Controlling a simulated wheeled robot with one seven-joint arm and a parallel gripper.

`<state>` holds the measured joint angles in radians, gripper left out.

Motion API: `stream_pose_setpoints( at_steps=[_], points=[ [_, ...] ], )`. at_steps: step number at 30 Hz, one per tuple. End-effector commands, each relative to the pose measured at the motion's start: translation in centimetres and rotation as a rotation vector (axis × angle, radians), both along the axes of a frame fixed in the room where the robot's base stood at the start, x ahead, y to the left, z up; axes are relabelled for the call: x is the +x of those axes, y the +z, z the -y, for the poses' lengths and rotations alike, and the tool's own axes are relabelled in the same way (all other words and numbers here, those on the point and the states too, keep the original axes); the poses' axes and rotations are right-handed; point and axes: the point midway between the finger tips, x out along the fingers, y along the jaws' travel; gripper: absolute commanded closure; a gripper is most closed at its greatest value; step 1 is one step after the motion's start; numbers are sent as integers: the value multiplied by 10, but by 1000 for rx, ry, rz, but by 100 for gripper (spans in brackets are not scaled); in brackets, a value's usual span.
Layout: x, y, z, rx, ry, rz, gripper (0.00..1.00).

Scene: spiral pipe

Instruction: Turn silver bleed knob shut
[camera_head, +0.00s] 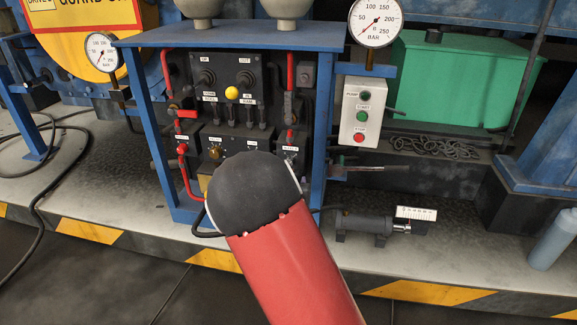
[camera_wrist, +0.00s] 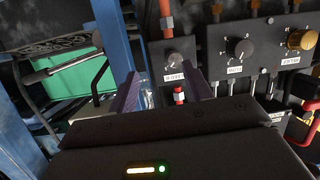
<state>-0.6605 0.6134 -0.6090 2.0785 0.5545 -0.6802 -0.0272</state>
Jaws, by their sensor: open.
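In the wrist view, a small grey knob (camera_wrist: 174,58) sits on a dark box above a white label.
A red fitting (camera_wrist: 180,94) stands close to the right finger. A blue frame post (camera_wrist: 112,40) is close on the left. In the head view, red pipes (camera_head: 184,170) flank the panel, and a start-stop box (camera_head: 361,112) stands to the right.

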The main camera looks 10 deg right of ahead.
Motion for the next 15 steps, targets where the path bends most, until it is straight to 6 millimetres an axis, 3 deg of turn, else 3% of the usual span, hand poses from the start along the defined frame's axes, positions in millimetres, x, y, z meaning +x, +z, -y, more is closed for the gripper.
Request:
stream_pose_setpoints(
  at_steps=[8, 15],
  points=[
    [21, -5, -17, -208, 12, 186, 50],
    [44, -3, -10, -226, 12, 206, 50]
  ],
)
